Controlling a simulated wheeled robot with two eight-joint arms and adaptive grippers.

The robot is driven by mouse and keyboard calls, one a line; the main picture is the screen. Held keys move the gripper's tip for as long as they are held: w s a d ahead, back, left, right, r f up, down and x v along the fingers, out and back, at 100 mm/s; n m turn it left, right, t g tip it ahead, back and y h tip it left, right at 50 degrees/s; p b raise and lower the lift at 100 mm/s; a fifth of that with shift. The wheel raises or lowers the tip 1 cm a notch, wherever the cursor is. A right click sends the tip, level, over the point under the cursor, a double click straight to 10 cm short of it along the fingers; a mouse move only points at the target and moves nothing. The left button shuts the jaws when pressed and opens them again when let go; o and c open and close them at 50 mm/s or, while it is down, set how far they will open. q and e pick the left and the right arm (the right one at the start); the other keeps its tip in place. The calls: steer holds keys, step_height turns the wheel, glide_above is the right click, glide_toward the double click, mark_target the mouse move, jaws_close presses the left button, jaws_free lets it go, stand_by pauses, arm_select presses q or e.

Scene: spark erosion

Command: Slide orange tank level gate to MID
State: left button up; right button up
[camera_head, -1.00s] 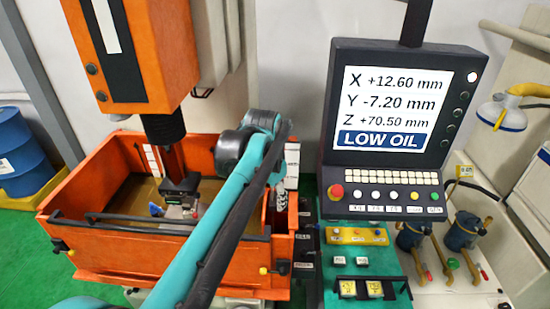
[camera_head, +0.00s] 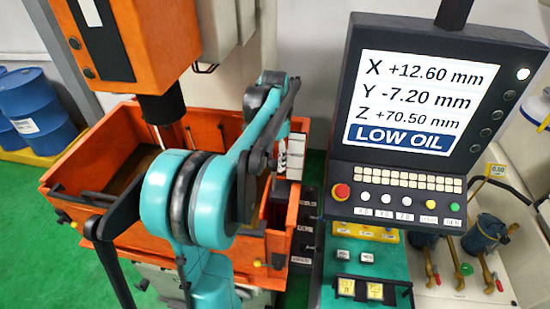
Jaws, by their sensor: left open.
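The orange tank (camera_head: 105,140) stands at the left, partly hidden by my left arm. A white plate with dark marks (camera_head: 296,158) stands upright at the tank's right end. The level gate itself and the MID mark are too small or too hidden to make out. My left gripper (camera_head: 279,158) is open and hangs beside the white plate, at its left side. Whether it touches anything there I cannot tell. My right gripper is not in view.
The orange machine head (camera_head: 115,40) hangs over the tank. A control panel (camera_head: 425,90) reading LOW OIL stands at the right, above a teal console (camera_head: 340,262). Blue drums (camera_head: 35,108) stand on a yellow base at the far left. Green floor is clear at lower left.

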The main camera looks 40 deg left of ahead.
arm_select(q)
steer(key=shift+w+f, duration=0.25)
steer(key=shift+f, duration=0.2)
steer(key=shift+s+f, duration=0.1)
steer(key=shift+s, duration=0.6)
steer(key=shift+w, duration=0.25)
jaws_close()
step_height(320, 180, up, 6)
steer(key=shift+r+p, duration=0.2)
steer(key=shift+p, duration=1)
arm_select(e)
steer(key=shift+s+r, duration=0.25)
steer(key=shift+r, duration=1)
arm_select(q)
steer(key=shift+f, duration=0.1)
jaws_free()
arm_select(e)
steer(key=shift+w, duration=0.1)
